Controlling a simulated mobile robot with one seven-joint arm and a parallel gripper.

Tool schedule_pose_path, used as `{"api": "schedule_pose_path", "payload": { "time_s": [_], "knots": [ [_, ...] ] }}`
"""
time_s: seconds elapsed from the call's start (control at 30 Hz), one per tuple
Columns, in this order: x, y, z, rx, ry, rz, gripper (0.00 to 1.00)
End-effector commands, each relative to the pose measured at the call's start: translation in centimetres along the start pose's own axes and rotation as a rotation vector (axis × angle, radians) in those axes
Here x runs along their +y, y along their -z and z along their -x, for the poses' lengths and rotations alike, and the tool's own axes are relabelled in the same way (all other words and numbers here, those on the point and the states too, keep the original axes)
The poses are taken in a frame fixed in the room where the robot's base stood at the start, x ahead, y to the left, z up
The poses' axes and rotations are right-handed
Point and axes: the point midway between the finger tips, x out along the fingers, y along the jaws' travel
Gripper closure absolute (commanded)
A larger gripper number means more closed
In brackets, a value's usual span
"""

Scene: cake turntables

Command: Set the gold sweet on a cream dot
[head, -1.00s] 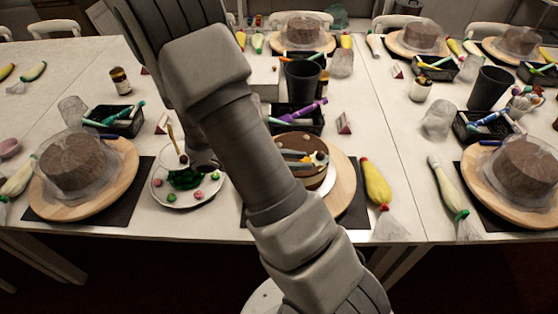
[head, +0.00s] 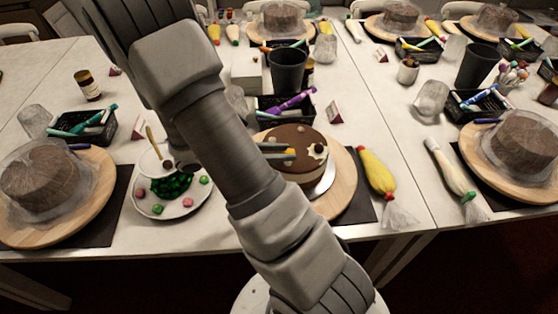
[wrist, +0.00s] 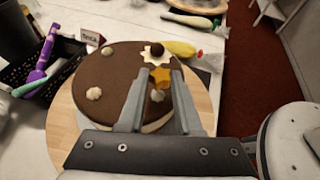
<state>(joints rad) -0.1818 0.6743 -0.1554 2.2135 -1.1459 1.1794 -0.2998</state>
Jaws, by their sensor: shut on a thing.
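My gripper (wrist: 158,78) is shut on the gold sweet (wrist: 160,76), a small star between its fingertips. It is over the brown cake (wrist: 118,70), close to the top; I cannot tell whether the sweet touches it. In the head view my gripper (head: 290,151) reaches over the cake (head: 298,138) from the left. A white star-shaped piece with a dark ball (wrist: 155,52) lies just beyond the sweet.
The cake stands on a round wooden board (head: 343,180). A yellow piping bag (head: 376,172) lies to its right. A black basket with a purple tool (head: 287,106) and a dark cup (head: 288,70) stand behind. A plate of sweets (head: 172,205) is at the left.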

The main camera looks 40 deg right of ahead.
Motion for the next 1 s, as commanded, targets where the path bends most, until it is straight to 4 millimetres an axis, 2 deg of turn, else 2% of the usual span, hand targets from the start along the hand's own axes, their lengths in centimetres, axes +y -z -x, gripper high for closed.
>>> {"api": "schedule_pose_path", "payload": {
  "time_s": [0.03, 0.17, 0.63, 0.67, 0.8, 1.0],
  "knots": [
    [-0.1, 1.1, -0.6, 0.000, 0.000, 0.002, 1.00],
    [-0.1, 2.2, -1.4, -0.001, -0.004, 0.003, 1.00],
    [-0.1, 2.7, -1.7, 0.000, -0.005, 0.002, 1.00],
    [-0.1, 2.5, -1.6, 0.000, -0.005, 0.002, 0.61],
    [-0.1, 2.5, -1.6, 0.000, -0.005, 0.002, 0.37],
    [-0.1, 2.5, -1.6, 0.000, -0.005, 0.002, 0.37]
  ]
}}
